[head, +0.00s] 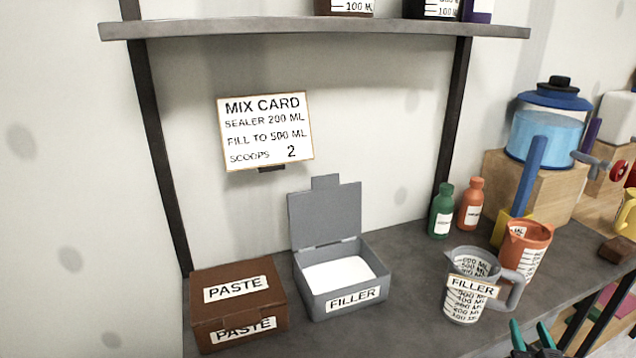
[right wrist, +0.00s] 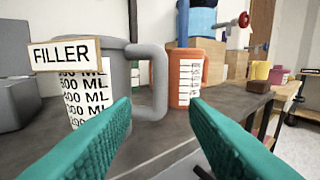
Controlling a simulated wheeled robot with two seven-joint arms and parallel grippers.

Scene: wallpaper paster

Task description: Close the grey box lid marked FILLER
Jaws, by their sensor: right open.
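The grey box (head: 343,295) marked FILLER stands on the bench with white powder (head: 338,273) inside. Its lid (head: 325,214) is open and stands upright at the back edge, with a tab on top. In the right wrist view only part of the grey box (right wrist: 12,105) shows at the left edge. My right gripper (head: 532,334) is open and empty at the bottom right of the head view, well to the right of the box and in front of the jugs; its teal fingers also show in the right wrist view (right wrist: 158,108). My left gripper is not in view.
A grey measuring jug (head: 461,304) with a FILLER tag stands between the box and my right gripper. An orange jug (head: 527,237) is behind it. A closed brown PASTE box (head: 231,296) sits left of the grey box. A shelf (head: 300,31) hangs above.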

